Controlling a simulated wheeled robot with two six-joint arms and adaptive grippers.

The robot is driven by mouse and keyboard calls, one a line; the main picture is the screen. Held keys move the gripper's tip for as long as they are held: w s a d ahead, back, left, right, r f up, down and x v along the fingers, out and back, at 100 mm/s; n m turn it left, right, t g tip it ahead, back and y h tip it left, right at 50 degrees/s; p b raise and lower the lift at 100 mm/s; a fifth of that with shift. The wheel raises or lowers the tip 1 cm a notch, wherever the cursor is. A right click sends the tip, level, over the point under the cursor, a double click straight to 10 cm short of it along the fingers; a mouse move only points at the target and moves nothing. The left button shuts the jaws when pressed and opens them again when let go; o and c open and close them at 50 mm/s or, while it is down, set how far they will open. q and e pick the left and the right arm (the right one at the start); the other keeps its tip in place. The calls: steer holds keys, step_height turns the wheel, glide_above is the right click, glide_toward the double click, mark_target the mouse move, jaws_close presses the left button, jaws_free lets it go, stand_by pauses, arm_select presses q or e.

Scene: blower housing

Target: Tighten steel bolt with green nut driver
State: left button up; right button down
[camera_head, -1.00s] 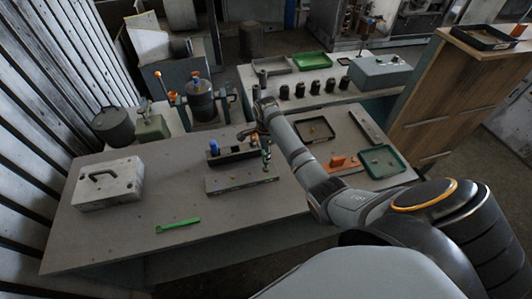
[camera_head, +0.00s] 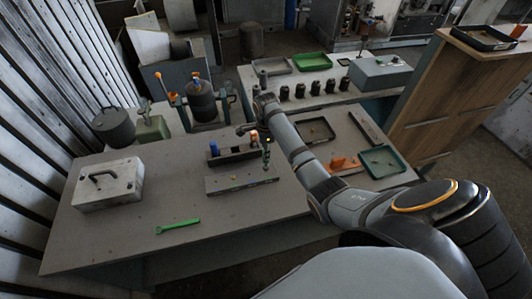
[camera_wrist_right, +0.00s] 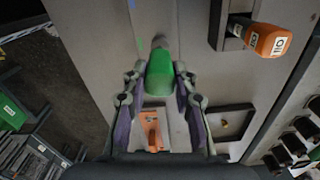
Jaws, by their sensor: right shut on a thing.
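My right gripper (camera_head: 259,133) is shut on the green nut driver (camera_head: 267,157). The driver hangs roughly upright, its lower end at or just above the right part of the grey plate (camera_head: 219,187) on the table. In the right wrist view, the green handle (camera_wrist_right: 160,74) sits between the two fingers (camera_wrist_right: 160,95), with a grey shaft end showing beyond it. The plate carries small bolt heads, one of them yellowish (camera_head: 235,177). I cannot make out the steel bolt, nor whether the driver touches it. My left gripper is not in view.
A green wrench (camera_head: 178,226) lies in front. A grey case (camera_head: 108,184) stands left; a green tray (camera_head: 383,174) lies right.

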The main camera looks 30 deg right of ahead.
steer(key=shift+r, duration=3.3)
